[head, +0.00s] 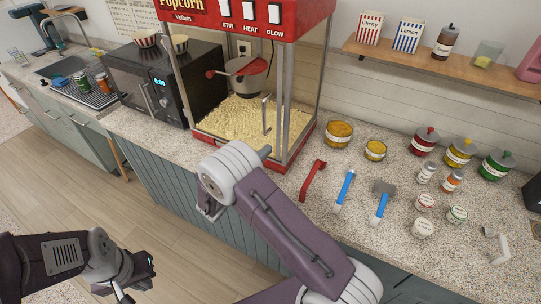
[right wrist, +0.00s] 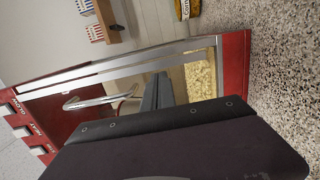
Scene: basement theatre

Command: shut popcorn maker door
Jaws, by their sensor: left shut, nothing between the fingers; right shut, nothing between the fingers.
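The popcorn maker (head: 245,112) is a red-framed glass case with popcorn on its floor, standing on the counter. Its door (head: 284,100) has a metal frame and an upright bar handle (head: 266,115); the handle also shows in the right wrist view (right wrist: 88,103). The door looks near the case front; I cannot tell whether a gap remains. My right gripper (head: 265,152) is mostly hidden behind its wrist, just before the door's lower part. In the right wrist view its dark fingers (right wrist: 158,92) are together and empty, beside the handle. My left gripper (head: 146,272) is shut and empty, low over the floor.
A black microwave (head: 165,80) stands left of the popcorn maker. A red tool (head: 313,180), two blue-handled tools, jars and bottles lie to the right on the counter (head: 300,213). A shelf (head: 450,72) hangs above. The floor at the left is clear.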

